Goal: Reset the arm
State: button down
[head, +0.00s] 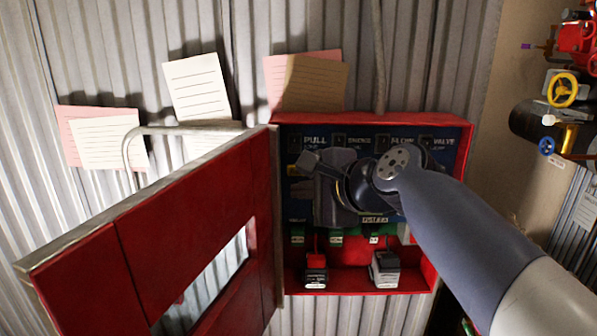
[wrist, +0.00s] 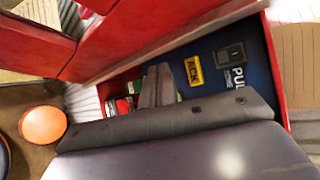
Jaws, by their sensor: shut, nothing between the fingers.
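My gripper (head: 312,162) is in front of the blue panel of an open red cabinet, in the head view. Its two grey fingers (wrist: 158,86) are together in the wrist view, with nothing seen between them. The arm comes in from the lower right and hides part of the panel. The red cabinet (head: 432,285) is on a corrugated wall. Its blue panel (head: 459,150) bears labels such as PULL and VALVE. The wrist view shows a yellow ACK label (wrist: 194,70) and a black switch (wrist: 232,54) beside the fingers. I cannot tell whether the fingers touch the panel.
The red cabinet door (head: 190,215) stands open at the left, with a window in it. Two small block-like items, one red-topped (head: 316,270) and one grey (head: 385,270), sit on the cabinet floor. Pipework with a yellow handwheel (head: 562,90) is at the right.

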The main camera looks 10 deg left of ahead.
jog(key=shift+w, duration=0.15)
jog(key=shift+s+d+b, duration=0.25)
jog(key=shift+s+b, duration=0.1)
jog(key=shift+s, duration=0.65)
jog(key=shift+s+d+b, duration=0.2)
jog(key=shift+s+b, duration=0.1)
jog(key=shift+s, duration=0.7)
jog(key=shift+w, duration=0.1)
